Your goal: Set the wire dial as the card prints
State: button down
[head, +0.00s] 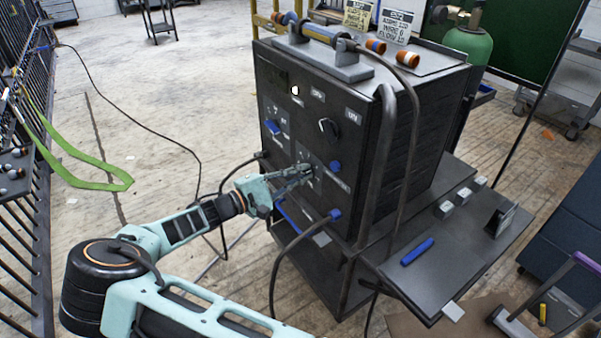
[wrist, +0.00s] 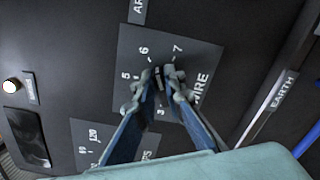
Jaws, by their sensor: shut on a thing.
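The wire dial (wrist: 159,74) is a small dark knob on a grey plate lettered WIRE, with 3, 5, 6 and 7 readable around it in the wrist view. My gripper (wrist: 161,88) is shut on this knob, and its fingers hide part of the scale. Its pointer seems to lie near 6 and 7, but I cannot tell exactly where. In the head view my gripper (head: 308,172) is at the front panel of the black welding machine (head: 425,125). A white card (head: 397,27) on top appears to print AMPS 120, WIRE 6 and a FLOW value that is hard to read.
A yellowish card (head: 358,14) stands beside the white one. A black cable (head: 276,262) hangs in front of the machine.

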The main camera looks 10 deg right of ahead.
jog(key=shift+s+f+m+b, duration=0.15)
jog(key=shift+m+b, duration=0.15)
jog(key=shift+m, duration=0.95)
jog(key=shift+w+f+m+b, duration=0.15)
jog(key=shift+m+b, duration=0.15)
jog(key=shift+m, duration=0.9)
jog(key=shift+s+f+m+b, duration=0.15)
jog(key=shift+m+b, duration=0.15)
jog(key=shift+m, duration=0.95)
jog(key=c, duration=2)
grip_release()
jog(key=v, duration=1.2)
